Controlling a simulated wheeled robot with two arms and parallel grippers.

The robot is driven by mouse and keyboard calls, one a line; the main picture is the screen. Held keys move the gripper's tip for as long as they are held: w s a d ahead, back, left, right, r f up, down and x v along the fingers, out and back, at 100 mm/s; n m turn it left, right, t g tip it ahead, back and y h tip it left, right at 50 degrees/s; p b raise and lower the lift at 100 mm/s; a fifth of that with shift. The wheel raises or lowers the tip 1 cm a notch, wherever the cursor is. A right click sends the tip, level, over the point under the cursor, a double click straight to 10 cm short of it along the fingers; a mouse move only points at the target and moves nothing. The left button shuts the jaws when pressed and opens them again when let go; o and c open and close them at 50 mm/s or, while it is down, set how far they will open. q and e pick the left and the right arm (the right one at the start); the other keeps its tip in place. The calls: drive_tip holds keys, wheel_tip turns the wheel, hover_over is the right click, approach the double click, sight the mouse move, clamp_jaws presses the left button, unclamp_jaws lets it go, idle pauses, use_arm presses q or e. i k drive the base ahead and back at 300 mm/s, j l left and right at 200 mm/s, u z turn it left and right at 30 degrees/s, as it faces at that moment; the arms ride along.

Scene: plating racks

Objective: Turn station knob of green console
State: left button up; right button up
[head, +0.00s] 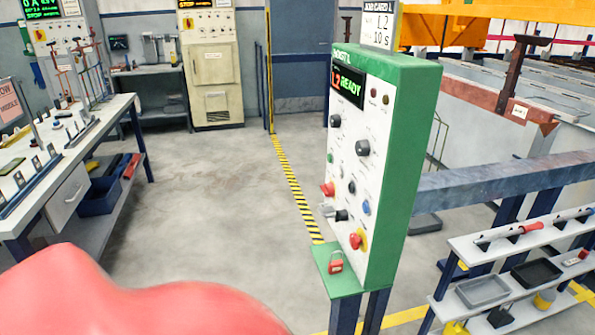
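The green console (399,150) stands right of centre in the head view, its white front panel turned left and seen at a slant. Its display (347,86) reads "1.2 READY". The panel bears several black knobs, among them an upper left one (335,120), a larger one at the right (363,148) and a low one (341,215). The labels are too small to read, so I cannot tell which is the station knob. A red button on yellow (357,240) sits low on the panel. Neither of my grippers is in view.
A red padlock (335,262) is on the green ledge below the panel. A workbench (72,190) stands at left, a shelf rack (470,292) at lower right. A blue-grey rail (480,182) runs right of the console. The floor (215,200) between bench and console is clear.

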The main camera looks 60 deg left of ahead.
sight(336, 121)
drive_tip(key=u, duration=1.35)
